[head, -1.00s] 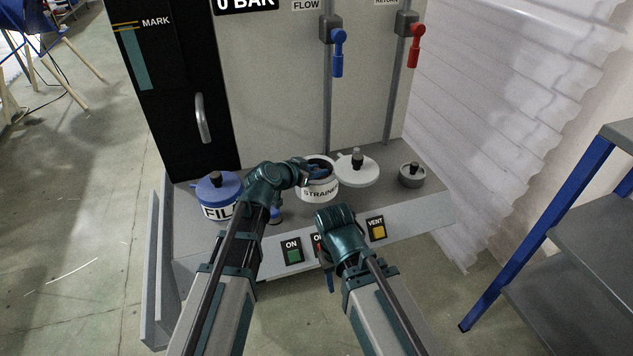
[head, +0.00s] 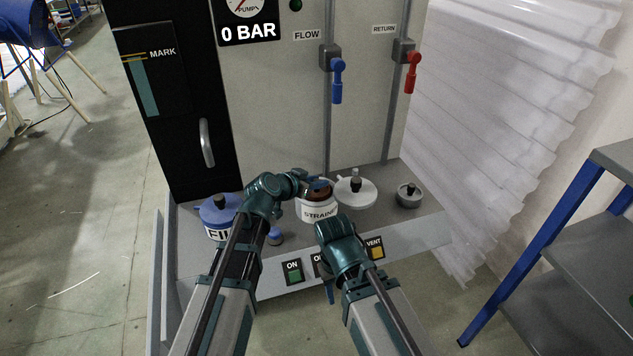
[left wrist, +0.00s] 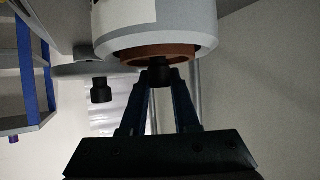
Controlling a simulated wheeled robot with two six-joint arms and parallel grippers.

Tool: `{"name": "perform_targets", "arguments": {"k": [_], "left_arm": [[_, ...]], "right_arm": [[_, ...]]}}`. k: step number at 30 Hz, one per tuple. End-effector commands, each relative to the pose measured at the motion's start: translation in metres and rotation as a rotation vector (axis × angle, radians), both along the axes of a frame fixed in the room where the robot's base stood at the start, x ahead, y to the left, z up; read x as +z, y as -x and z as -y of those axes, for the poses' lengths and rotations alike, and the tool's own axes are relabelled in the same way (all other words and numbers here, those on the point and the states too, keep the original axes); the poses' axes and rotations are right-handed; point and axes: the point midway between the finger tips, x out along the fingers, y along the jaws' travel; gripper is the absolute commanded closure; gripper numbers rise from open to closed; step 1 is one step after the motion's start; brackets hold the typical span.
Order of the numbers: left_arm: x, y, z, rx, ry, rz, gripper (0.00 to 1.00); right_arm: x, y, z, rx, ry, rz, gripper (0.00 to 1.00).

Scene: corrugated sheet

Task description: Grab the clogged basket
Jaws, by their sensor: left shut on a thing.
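The white strainer pot (head: 318,212) stands open on the machine's grey ledge. The brown basket (head: 319,188) shows at its mouth; in the left wrist view the basket (left wrist: 125,57) stands out a little past the pot's white rim. My left gripper (head: 316,183) is at the pot's mouth. In the left wrist view its blue fingers (left wrist: 160,82) are closed on the basket's dark knob. The rest of the basket is hidden inside the pot. My right gripper (head: 329,291) hangs in front of the ledge, mostly hidden by its own wrist, apart from the basket.
A white lid (head: 360,196) with a black knob lies right of the pot. A blue filter pot (head: 217,213) is at left, a small grey cap (head: 408,196) at right. Blue (head: 337,82) and red (head: 413,72) valve handles hang above. Buttons line the ledge front. A blue-legged shelf (head: 540,262) stands right.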

Motion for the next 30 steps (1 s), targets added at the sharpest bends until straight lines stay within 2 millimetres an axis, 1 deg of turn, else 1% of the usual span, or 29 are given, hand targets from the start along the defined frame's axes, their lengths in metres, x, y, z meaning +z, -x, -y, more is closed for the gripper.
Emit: {"name": "perform_targets", "arguments": {"k": [1,11,21,25,30], "left_arm": [[0.013,0.0,0.0,0.0,0.0,0.0,1.0],[0.061,0.0,0.0,0.0,0.0,0.0,1.0],[0.118,0.0,0.0,0.0,0.0,0.0,1.0],[0.133,0.0,0.0,0.0,0.0,0.0,1.0],[0.139,0.0,0.0,0.0,0.0,0.0,1.0]], "right_arm": [[0.013,0.0,0.0,0.0,0.0,0.0,0.5],[0.061,0.0,0.0,0.0,0.0,0.0,0.5],[0.118,0.0,0.0,0.0,0.0,0.0,0.5],[0.132,0.0,0.0,0.001,0.0,0.0,0.5],[0.139,0.0,0.0,0.001,0.0,0.0,0.5]]}}
